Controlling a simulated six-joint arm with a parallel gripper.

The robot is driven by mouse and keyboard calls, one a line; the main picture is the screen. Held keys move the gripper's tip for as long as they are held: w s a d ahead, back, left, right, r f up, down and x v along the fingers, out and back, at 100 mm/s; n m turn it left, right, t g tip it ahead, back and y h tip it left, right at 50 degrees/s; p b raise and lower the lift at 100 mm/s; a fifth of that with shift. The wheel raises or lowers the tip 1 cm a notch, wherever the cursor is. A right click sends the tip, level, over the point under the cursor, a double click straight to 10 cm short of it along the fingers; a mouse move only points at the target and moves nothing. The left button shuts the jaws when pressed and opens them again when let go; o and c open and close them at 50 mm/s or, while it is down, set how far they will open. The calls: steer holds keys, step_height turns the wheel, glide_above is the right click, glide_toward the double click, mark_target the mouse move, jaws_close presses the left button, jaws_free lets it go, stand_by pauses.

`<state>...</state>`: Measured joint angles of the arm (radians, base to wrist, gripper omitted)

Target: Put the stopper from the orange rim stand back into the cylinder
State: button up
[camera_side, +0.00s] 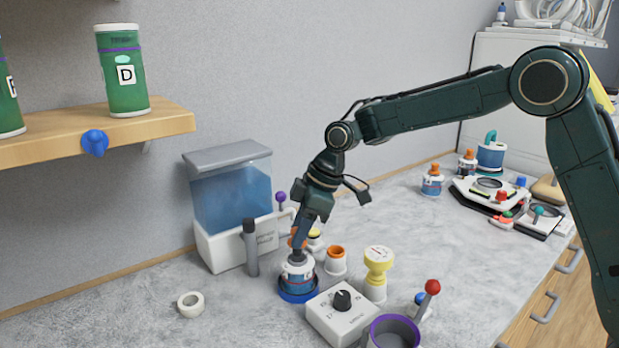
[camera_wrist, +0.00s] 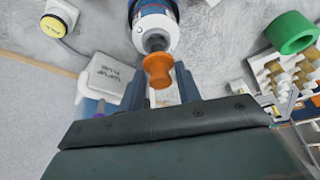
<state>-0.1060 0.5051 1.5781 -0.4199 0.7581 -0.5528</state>
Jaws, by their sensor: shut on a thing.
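The stopper has an orange waisted knob and a grey plug. In the wrist view the orange knob (camera_wrist: 158,70) sits between the fingers of my gripper (camera_wrist: 158,88), which is shut on it. In the side view my gripper (camera_side: 299,236) points down over the cylinder (camera_side: 298,274), a white and blue vessel on a blue base. The grey plug (camera_side: 297,257) is at the cylinder's mouth; how deep it sits I cannot tell. The cylinder also shows in the wrist view (camera_wrist: 156,30). The orange rim stand (camera_side: 336,262) stands right of the cylinder, its top without a stopper.
A yellow-topped piece (camera_side: 377,270) and a white box with a black knob (camera_side: 343,310) stand close right and in front. A dark upright rod (camera_side: 250,247) and a blue water tank (camera_side: 232,195) are left and behind.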

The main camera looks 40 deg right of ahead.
steer(key=shift+f, duration=1.6)
steer(key=shift+f, duration=0.15)
steer(key=o, duration=1)
steer(key=shift+v, duration=6.2)
